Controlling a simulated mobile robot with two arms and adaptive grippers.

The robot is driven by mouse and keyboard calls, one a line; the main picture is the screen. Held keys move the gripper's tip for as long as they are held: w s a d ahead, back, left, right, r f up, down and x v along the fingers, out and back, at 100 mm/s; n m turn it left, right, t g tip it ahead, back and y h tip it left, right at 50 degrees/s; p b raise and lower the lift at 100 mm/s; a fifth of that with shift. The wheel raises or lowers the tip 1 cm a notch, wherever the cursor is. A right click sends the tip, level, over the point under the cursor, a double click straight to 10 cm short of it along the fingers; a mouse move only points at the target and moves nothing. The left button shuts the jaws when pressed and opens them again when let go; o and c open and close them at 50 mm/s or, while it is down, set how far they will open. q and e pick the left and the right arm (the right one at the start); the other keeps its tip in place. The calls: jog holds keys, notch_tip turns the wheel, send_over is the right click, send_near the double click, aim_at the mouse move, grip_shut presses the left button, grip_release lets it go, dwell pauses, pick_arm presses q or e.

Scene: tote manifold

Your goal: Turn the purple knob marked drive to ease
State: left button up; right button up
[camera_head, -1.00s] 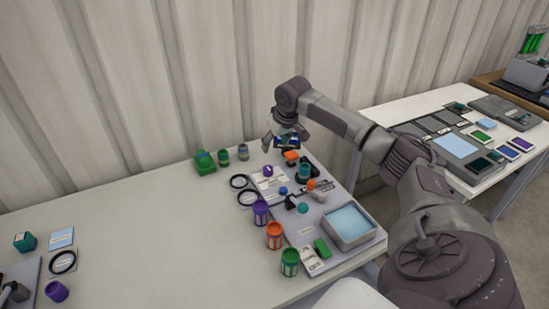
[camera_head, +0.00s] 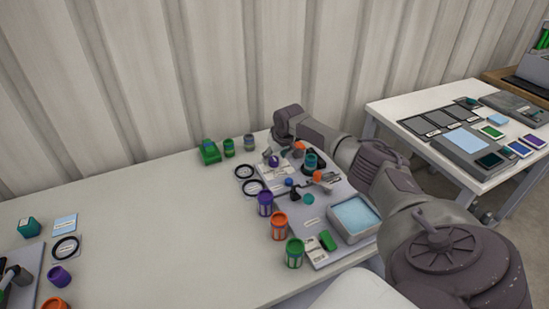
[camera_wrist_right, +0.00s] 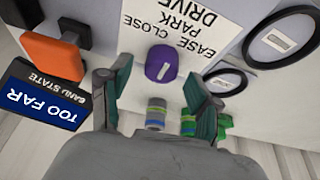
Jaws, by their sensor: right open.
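The purple knob (camera_wrist_right: 161,64) has a white pointer line and stands on the panel beside a white label plate (camera_wrist_right: 180,30) reading DRIVE, PARK, CLOSE, EASE. In the head view the knob (camera_head: 273,160) is small, near the back of the panel. My right gripper (camera_wrist_right: 158,72) is open, with one finger on each side of the knob in the wrist view and gaps visible on both sides. In the head view my right gripper (camera_head: 284,152) is low over the knob, its fingers hard to make out. My left gripper is not in view.
A small display (camera_wrist_right: 42,103) reads BAND STATE, TOO FAR, beside an orange block (camera_wrist_right: 55,55). Black rings (camera_wrist_right: 281,34) lie on the other side. Purple, orange and green cups (camera_head: 279,226) and a blue-filled tray (camera_head: 355,216) stand nearer. The table's middle is clear.

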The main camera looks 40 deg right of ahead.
jog(key=shift+w+f, duration=0.15)
jog(key=shift+f, duration=0.2)
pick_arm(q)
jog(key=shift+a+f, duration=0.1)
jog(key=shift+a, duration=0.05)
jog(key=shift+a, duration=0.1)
pick_arm(e)
jog(key=c, duration=1.1)
jog(key=m+p, duration=0.2)
jog(key=p, duration=0.1)
jog(key=shift+a+r+h, duration=0.1)
jog(key=shift+r+h, duration=0.1)
jog(key=shift+h, duration=0.1)
jog(key=shift+c, duration=0.2)
jog(key=m+h+p, duration=0.1)
jog(key=m+p, duration=0.1)
jog(key=shift+f+m+g, duration=0.1)
jog(key=shift+m+g, duration=0.2)
jog(key=shift+g, duration=0.1)
jog(key=shift+w+f+m+g+h, duration=0.15)
jog(key=shift+m+g+h, duration=0.15)
jog(key=shift+m, duration=0.9)
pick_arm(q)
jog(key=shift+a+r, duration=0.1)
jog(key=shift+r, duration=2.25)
pick_arm(e)
jog(key=shift+m+g+h, duration=0.3)
jog(key=shift+m+g, duration=0.2)
jog(key=shift+m, duration=0.9)
